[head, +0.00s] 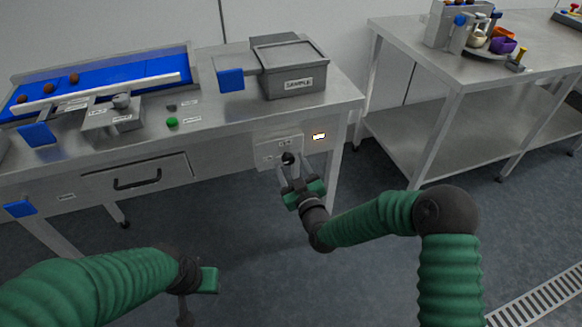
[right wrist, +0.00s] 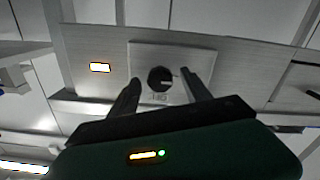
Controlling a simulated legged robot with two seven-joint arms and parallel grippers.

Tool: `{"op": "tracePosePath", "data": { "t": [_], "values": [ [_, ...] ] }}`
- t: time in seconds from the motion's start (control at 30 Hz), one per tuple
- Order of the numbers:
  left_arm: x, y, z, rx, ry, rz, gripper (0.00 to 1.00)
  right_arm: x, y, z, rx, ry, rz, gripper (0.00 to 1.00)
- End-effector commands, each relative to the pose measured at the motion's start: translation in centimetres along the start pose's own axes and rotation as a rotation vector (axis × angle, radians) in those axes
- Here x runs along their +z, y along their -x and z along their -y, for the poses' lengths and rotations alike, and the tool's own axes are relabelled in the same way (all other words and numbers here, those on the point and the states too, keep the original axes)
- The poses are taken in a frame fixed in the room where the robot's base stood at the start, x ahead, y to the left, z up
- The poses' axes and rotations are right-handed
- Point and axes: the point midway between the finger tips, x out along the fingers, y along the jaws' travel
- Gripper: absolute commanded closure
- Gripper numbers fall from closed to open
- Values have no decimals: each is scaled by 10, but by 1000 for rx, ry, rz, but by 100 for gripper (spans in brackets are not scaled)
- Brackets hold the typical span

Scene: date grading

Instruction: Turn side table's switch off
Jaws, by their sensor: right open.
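A dark round knob (head: 288,158) sits on a pale switch plate (head: 264,153) on the front of the steel table (head: 222,127). A small rectangular light (head: 319,137) glows to the right of the plate. In the right wrist view, the knob (right wrist: 160,80) has a pale mark pointing right, and the lit light (right wrist: 100,67) is to its left. My right gripper (head: 292,173) is open before the plate, with its fingers (right wrist: 160,84) on either side of the knob; contact cannot be told. My left gripper (head: 198,281) is low at the front, its fingers unclear.
A grey SAMPLE box (head: 297,84) stands on the table above the switch. A blue conveyor (head: 110,75) with dates is at the left. A drawer with a handle (head: 137,178) is below it. A second steel table (head: 480,75) stands at the right.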

Motion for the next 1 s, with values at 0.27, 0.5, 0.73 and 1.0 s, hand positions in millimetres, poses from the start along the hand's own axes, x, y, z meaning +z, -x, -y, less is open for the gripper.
{"op": "tracePosePath", "data": {
  "t": [0.27, 0.5, 0.73, 1.0],
  "values": [
    [0, 0, 0, 0, 0, 0, 64, 0, -4, 0, 0, -1, 0, 44],
    [0, -1, 0, 0, 0, 0, 64, 0, -4, 0, 0, -1, 0, 71],
    [0, -1, 0, 0, 0, 0, 64, 0, -4, 0, 0, -1, 0, 100],
    [0, 0, 0, 0, 0, 0, 64, 0, -4, 0, 0, -18, 0, 100]
  ]
}}
